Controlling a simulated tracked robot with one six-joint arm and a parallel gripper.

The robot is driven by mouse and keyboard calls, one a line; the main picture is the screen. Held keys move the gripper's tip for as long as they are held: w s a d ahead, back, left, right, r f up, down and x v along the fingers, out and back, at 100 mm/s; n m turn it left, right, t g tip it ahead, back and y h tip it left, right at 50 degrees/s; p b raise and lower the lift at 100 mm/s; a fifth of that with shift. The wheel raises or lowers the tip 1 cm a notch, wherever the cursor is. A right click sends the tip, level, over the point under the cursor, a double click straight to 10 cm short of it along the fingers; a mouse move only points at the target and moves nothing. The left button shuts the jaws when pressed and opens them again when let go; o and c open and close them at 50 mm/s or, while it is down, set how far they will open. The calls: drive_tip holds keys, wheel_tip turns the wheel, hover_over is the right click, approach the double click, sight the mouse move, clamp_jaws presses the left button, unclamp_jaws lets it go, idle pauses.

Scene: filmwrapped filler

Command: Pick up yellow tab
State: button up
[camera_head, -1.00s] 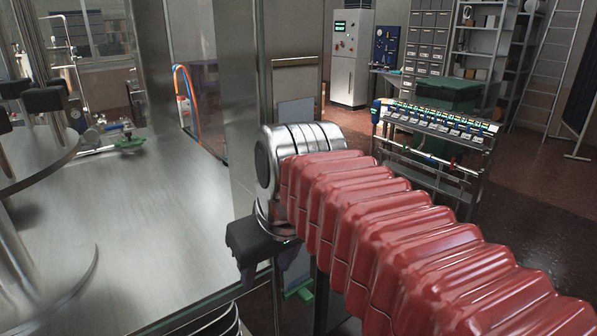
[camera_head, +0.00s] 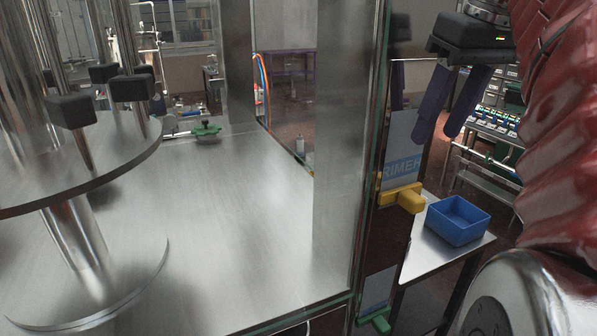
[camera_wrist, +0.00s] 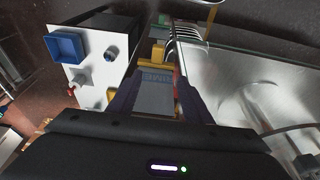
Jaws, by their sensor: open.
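The yellow tab (camera_head: 403,197) sticks out from the edge of a panel beside the glass wall, right of centre in the head view. A yellow piece that looks like this tab (camera_wrist: 157,52) shows beyond my fingers in the wrist view. My gripper (camera_head: 438,137) hangs above and slightly right of the tab, purple fingers pointing down. The fingers are apart, with nothing between them and no contact with the tab. In the wrist view the same fingers frame a grey label plate (camera_wrist: 155,95).
A blue bin (camera_head: 458,222) sits on a small metal table right of the tab. A green tab (camera_head: 375,322) is lower on the panel. The glass enclosure's edge (camera_head: 375,130) stands close left of my gripper. The steel worktop (camera_head: 230,220) inside is largely bare.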

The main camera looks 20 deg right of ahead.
drive_tip(key=shift+s, duration=0.1)
idle(0.3)
hover_over(411, 193)
drive_tip(key=s, duration=0.2)
drive_tip(key=f, duration=0.8)
drive_tip(key=shift+w+a+f, duration=0.1)
drive_tip(key=shift+a, duration=0.2)
drive_tip(key=shift+d+x, duration=0.15)
drive_tip(key=shift+x, duration=1.15)
drive_tip(key=shift+d+x, duration=0.15)
drive_tip(key=shift+x, duration=1.15)
drive_tip(key=shift+c, duration=0.3)
clamp_jaws()
